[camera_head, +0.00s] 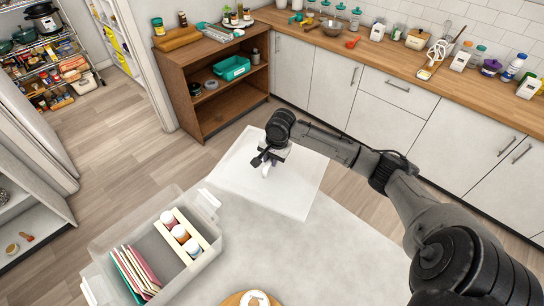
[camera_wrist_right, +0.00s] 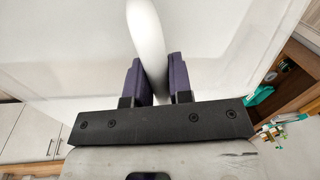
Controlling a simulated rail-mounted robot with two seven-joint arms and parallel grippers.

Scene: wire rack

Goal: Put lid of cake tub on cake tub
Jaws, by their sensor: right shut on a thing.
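The lid (camera_head: 300,190) is a large, flat white panel with a raised white handle (camera_head: 266,171). It shows in the head view at the far end of the grey table. My right gripper (camera_head: 268,159) is shut on this handle. In the wrist view, the purple-padded fingers of the right gripper (camera_wrist_right: 153,75) stand on both sides of the white handle (camera_wrist_right: 150,45), with the panel (camera_wrist_right: 210,35) behind it. The cake tub (camera_head: 100,243) appears to be the translucent open box at lower left, with clip latches on its ends. My left gripper is out of view.
The tub holds a cream holder with several small bottles (camera_head: 180,234) and coloured flat items (camera_head: 136,272). A round wooden piece (camera_head: 232,299) lies at the table's near edge. The table (camera_head: 315,255) is bare right of the tub. A wooden shelf (camera_head: 212,80) and counter (camera_head: 385,55) stand beyond.

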